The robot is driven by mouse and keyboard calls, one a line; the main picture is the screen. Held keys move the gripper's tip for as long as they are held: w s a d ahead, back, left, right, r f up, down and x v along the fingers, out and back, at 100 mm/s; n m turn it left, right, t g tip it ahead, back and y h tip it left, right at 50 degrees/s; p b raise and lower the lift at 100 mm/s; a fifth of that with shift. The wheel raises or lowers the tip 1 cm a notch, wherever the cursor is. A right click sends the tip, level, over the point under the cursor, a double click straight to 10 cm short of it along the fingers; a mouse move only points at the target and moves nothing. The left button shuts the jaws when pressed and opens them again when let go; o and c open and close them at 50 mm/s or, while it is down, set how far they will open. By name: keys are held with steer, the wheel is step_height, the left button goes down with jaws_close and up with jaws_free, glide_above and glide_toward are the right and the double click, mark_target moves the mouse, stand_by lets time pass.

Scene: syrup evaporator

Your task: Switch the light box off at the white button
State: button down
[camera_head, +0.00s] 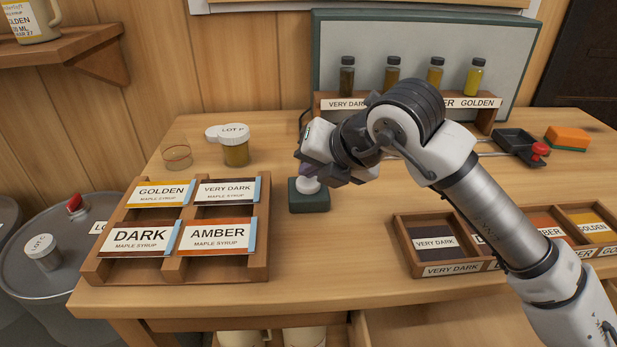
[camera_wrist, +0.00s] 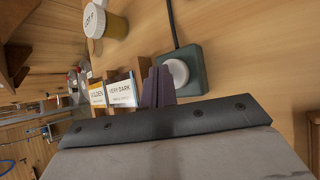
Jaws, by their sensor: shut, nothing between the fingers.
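The light box (camera_head: 425,45) stands at the back of the table, a green-framed panel with a dull grey face. The white button (camera_head: 307,185) is a round cap on a small dark green box (camera_head: 310,202) on the table. In the wrist view the white button (camera_wrist: 177,73) sits on its green box (camera_wrist: 197,68), with a black cord behind. My gripper (camera_head: 318,176) is just over the button, partly hiding it in the head view. Its dark fingers (camera_wrist: 157,85) are shut and empty, close beside the button. I cannot tell whether they touch it.
A wooden tray (camera_head: 175,275) of labelled cards lies left of the button box. A jar (camera_head: 236,150) and a glass (camera_head: 177,157) stand behind it. A rack of bottles (camera_head: 335,103) fronts the light box. A sorting tray (camera_head: 447,268) is at right.

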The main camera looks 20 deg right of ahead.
mark_target(312, 184)
steer(key=shift+r, duration=0.4)
steer(key=shift+r+p, duration=1.65)
steer(key=shift+r, duration=1.35)
